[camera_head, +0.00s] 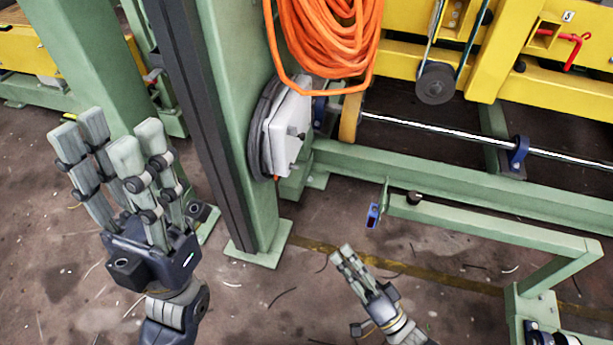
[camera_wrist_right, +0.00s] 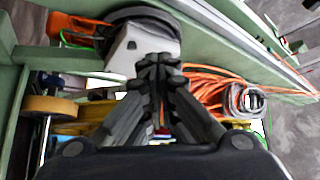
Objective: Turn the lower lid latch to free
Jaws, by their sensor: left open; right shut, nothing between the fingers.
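A light grey box with a lid (camera_head: 283,130) and a black rim is mounted on the green post in the head view. Small dark fittings show on its lid face, but I cannot tell which is the lower lid latch or how it is turned. The box also shows in the right wrist view (camera_wrist_right: 135,45), upside down, beyond the fingertips. My right gripper (camera_head: 345,250) is shut and empty, below and to the right of the box. In the right wrist view its fingers (camera_wrist_right: 160,68) come together. My left gripper (camera_head: 108,138) is open and empty, left of the post.
The green post (camera_head: 225,100) stands between my left gripper and the box. A coil of orange hose (camera_head: 330,35) hangs just above the box. A green frame beam (camera_head: 480,190) and a steel shaft (camera_head: 440,128) run to the right. Floor around the post's foot is mostly clear.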

